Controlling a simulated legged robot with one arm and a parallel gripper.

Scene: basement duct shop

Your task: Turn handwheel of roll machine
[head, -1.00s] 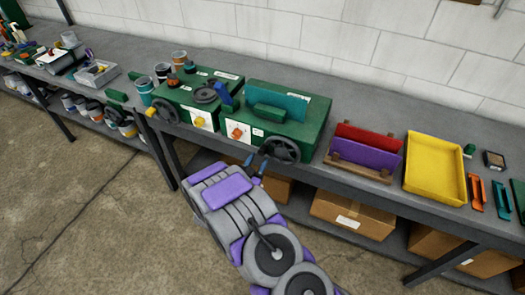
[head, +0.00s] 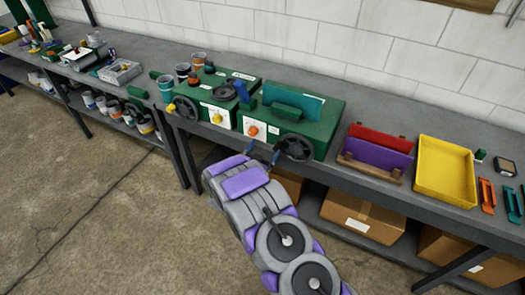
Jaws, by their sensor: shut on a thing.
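Two green machines stand side by side on the long grey bench. The right one, a green roll machine (head: 318,128) with a teal plate on top and an orange knob on its front, has a dark spoked handwheel (head: 295,148) at its front right. My gripper (head: 265,154), with blue fingers, is at the left edge of this handwheel and shut on it. The exact contact is small and partly hidden. The left green machine (head: 205,112) has a yellow knob, a dark wheel on top and another dark handwheel (head: 185,109) at its left front.
Red and purple bent pieces (head: 378,152) and a yellow tray (head: 447,170) lie right of the machine. Cardboard boxes (head: 362,215) sit on the lower shelf. The concrete floor (head: 100,200) in front is clear.

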